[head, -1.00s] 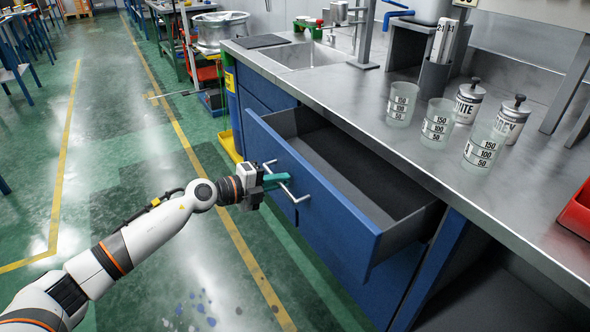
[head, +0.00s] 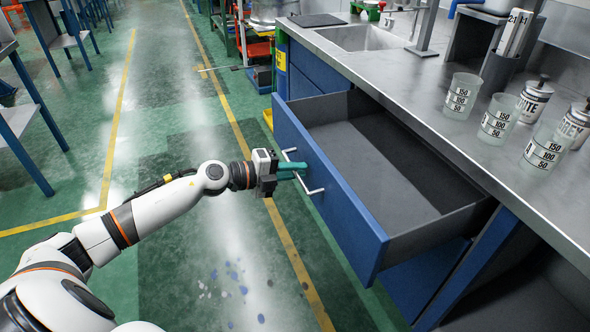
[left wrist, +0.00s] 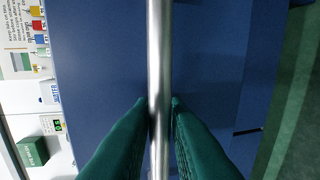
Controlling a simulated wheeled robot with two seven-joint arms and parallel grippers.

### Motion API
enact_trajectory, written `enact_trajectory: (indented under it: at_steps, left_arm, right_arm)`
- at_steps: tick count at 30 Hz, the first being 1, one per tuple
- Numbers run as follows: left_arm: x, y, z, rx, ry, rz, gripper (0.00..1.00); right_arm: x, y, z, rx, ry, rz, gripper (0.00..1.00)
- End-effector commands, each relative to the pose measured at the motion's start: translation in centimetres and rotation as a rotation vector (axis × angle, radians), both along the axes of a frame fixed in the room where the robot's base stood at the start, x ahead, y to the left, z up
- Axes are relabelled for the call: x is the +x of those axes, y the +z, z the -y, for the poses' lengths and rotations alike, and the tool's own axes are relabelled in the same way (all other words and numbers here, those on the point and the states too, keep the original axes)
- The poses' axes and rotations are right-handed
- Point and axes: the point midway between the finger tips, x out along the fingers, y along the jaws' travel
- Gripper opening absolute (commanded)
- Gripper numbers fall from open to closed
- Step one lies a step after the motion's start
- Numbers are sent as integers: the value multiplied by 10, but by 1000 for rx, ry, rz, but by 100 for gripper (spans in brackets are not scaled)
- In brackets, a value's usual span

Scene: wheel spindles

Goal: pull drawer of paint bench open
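The paint bench (head: 425,95) has a grey metal top and blue fronts. Its drawer (head: 335,205) stands pulled well out, and the grey inside is bare. A metal bar handle (head: 313,190) is on the blue drawer front. My left gripper (head: 303,170) is at this handle, with its green fingers around the bar. In the left wrist view, the bar (left wrist: 160,60) runs between the two fingertips (left wrist: 160,104), which are close against it on both sides. My right gripper is not seen.
Several clear measuring cups (head: 462,95) and labelled paint cans (head: 536,98) stand on the bench top near a sink (head: 362,38). Green floor with yellow lines is free left of the drawer. Blue-legged tables (head: 22,130) stand at the far left.

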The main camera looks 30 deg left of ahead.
Motion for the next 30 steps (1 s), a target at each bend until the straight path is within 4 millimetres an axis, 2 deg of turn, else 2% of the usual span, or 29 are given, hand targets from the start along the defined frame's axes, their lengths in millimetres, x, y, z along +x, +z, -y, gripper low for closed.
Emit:
enact_trajectory:
  at_steps: [11, 25, 30]
  left_arm:
    - [-3, 0, -3, 1, 1, -1, 16]
    - [-51, 11, -40, 0, 1, -5, 16]
    - [-68, 16, -53, -1, 1, -5, 16]
  right_arm:
    - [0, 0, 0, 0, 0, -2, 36]
    - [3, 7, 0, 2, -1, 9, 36]
    - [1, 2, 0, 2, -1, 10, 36]
